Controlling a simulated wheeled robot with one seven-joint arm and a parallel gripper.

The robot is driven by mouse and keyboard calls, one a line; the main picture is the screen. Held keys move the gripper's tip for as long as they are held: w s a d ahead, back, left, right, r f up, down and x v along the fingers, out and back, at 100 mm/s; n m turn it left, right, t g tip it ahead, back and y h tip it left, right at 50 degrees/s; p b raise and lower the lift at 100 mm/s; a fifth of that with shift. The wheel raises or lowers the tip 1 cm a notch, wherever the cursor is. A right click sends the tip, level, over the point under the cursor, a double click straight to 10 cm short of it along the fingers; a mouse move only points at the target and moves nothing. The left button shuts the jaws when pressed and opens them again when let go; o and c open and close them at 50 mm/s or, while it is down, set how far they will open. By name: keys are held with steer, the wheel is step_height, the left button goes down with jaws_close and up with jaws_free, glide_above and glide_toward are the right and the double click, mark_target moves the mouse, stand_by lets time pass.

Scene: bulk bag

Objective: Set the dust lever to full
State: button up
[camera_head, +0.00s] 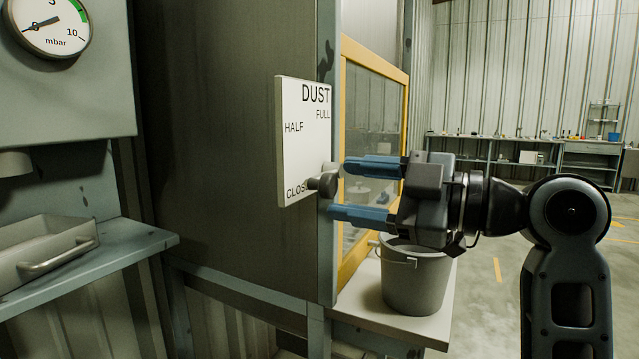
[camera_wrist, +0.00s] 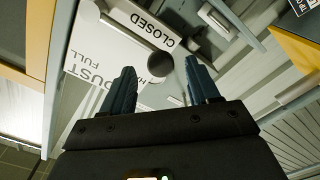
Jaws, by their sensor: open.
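The white DUST plate (camera_head: 300,150) is on the side of a dark cabinet, with the labels FULL, HALF and CLOSED. The lever's dark round knob (camera_head: 324,183) is at the plate's lower right, beside the CLOSED label and partly covering its end. My gripper (camera_head: 338,187) is open, with blue fingers pointing left at the knob, one above and one below its level. In the wrist view the knob (camera_wrist: 159,66) shows between the fingertips of my gripper (camera_wrist: 160,68), next to the word CLOSED on the plate (camera_wrist: 95,62). I cannot tell whether a finger touches it.
A grey bucket (camera_head: 415,285) stands on a pale ledge (camera_head: 395,325) below my gripper. A yellow-framed window (camera_head: 405,75) is just behind the fingers. A steel shelf with a handled tray (camera_head: 45,255) and a mbar gauge (camera_head: 48,25) are at left. Open floor lies at right.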

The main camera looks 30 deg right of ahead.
mark_target(334, 190)
steer(key=x, duration=0.6)
steer(key=shift+p, duration=0.35)
steer(key=shift+a+f, duration=0.1)
steer(key=shift+f, duration=0.1)
jaws_close()
